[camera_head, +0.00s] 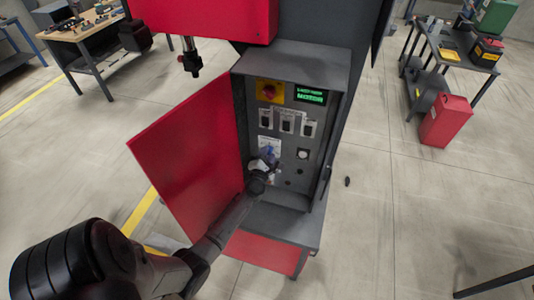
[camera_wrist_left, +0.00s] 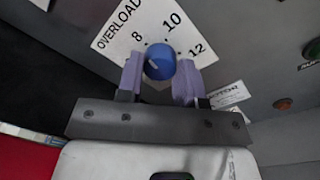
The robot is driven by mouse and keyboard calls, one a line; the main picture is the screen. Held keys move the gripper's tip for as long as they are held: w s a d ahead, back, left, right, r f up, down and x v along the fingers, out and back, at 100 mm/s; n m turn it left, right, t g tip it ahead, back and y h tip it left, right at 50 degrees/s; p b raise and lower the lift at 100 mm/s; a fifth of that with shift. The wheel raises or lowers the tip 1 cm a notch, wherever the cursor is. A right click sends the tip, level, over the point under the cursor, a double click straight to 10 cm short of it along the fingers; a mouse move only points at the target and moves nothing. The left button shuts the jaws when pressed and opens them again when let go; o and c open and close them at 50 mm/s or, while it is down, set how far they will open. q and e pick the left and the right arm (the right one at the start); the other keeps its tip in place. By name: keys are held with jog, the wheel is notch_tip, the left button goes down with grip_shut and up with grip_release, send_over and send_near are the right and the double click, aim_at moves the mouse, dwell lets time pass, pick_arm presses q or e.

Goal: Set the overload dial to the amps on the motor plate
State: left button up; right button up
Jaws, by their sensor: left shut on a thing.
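The overload dial (camera_wrist_left: 159,62) is a blue round knob on a white plate (camera_wrist_left: 120,32) marked OVERLOAD, with 8, 10 and 12 around it. A small pale mark shows on the knob; I cannot tell exactly which value it points to. My left gripper (camera_wrist_left: 159,78) is shut on the dial, one pale purple finger on each side. In the head view my left gripper (camera_head: 264,168) reaches into the open grey control box and partly hides the dial. The motor plate (camera_wrist_left: 229,95) is a white label right of the fingers; its amps are too small to read.
The red door (camera_head: 190,155) stands open to the left of the grey box (camera_head: 290,60). The box holds a red knob on yellow (camera_head: 269,91), a green display (camera_head: 311,96) and several switches. A red can (camera_head: 446,120) stands at the right; the floor between is mostly clear.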

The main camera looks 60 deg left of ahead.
pick_arm(q)
jog(key=shift+m+h+p, duration=0.3)
jog(key=shift+m+p, duration=1.45)
jog(key=shift+m, duration=3.35)
jog(key=o, duration=0.9)
jog(key=v, duration=0.4)
jog(key=b+v, duration=0.1)
jog(key=v, duration=0.8)
jog(key=shift+s+d+f, duration=0.15)
jog(key=shift+s+f, duration=0.1)
jog(key=shift+s, duration=0.2)
